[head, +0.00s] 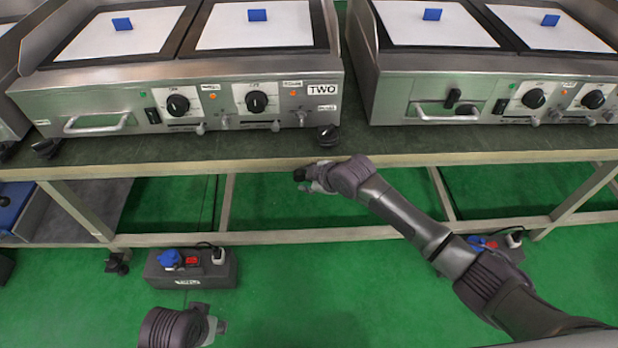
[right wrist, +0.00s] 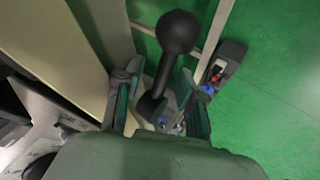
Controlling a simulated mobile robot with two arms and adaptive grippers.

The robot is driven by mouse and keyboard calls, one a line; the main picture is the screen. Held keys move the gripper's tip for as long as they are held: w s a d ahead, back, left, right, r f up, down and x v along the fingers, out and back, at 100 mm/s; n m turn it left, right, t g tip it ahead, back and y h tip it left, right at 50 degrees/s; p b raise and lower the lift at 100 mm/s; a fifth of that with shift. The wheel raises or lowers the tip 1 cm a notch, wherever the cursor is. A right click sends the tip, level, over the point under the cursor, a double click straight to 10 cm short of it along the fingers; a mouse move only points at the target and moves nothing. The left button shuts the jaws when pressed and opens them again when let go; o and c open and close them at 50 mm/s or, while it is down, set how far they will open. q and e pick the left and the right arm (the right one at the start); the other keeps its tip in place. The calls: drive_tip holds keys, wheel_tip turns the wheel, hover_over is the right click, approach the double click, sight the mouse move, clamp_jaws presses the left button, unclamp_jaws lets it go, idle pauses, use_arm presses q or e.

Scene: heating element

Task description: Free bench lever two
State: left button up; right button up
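The bench (head: 240,161) carries a griddle (head: 110,108) labelled TWO. A black lever with a ball knob (right wrist: 177,33) shows in the right wrist view; its stem runs down between the fingers of my right gripper (right wrist: 158,103). The fingers are apart, with gaps seen beside the stem; any contact deeper in is hidden. In the head view my right gripper (head: 308,180) is just below the bench's front edge, with a small dark knob (head: 299,174) at its tips. My left gripper (head: 216,328) is low at the bottom, over the floor and away from the bench; its fingers are unclear.
A black power box (head: 190,282) labelled TWO, with blue and red parts, lies on the green floor. Black knobs (head: 328,135) (head: 45,148) sit near the bench's front edge. A second griddle (head: 395,97) stands at the right. Bench legs and rails cross underneath.

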drive_tip(key=shift+r, duration=0.1)
drive_tip(key=v, duration=1.2)
